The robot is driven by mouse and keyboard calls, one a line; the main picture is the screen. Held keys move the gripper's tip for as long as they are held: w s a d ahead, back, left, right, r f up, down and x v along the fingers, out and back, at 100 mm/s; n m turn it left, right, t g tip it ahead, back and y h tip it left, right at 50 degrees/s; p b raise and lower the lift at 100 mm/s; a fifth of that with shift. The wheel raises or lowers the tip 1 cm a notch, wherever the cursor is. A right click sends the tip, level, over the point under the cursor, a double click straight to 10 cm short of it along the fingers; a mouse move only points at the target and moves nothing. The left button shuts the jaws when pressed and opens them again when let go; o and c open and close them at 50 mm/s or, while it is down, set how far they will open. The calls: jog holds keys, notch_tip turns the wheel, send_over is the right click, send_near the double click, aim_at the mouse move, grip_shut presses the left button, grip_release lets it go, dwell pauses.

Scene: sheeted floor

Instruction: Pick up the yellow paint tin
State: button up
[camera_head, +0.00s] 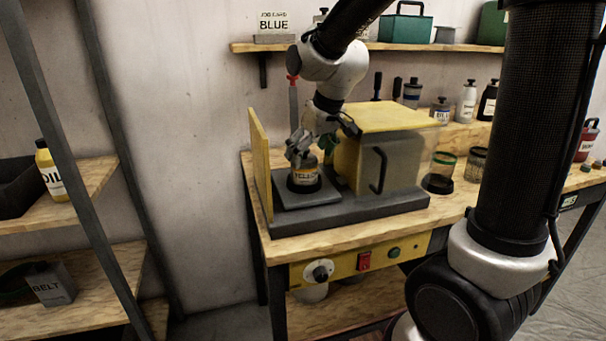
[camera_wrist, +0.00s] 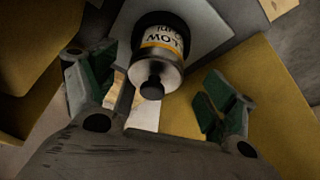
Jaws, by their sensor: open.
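The yellow paint tin (camera_head: 305,180) stands upright on a grey plate of the bench machine. It has a dark base and a white and yellow label with partly legible lettering. In the wrist view the tin (camera_wrist: 160,45) is at top centre, its metal top and dark knob towards me. My gripper (camera_head: 301,150) is just above the tin and hides its top in the head view. In the wrist view my gripper (camera_wrist: 150,82) is open, with one green-padded finger on each side of the tin's knob end. Gaps show between the fingers and the tin.
A yellow upright panel (camera_head: 260,165) stands close left of the tin. A yellow housing (camera_head: 385,122) with a clear front and dark handle stands close right. A green-rimmed glass jar (camera_head: 441,170) is further right on the bench. Shelves with bottles stand at left and behind.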

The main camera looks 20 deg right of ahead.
aim_at(308, 159)
jog(key=x, duration=0.5)
jog(key=shift+w+d+f, duration=0.1)
jog(key=shift+w, duration=0.15)
jog(key=c, duration=1.3)
jog(key=shift+c, duration=0.2)
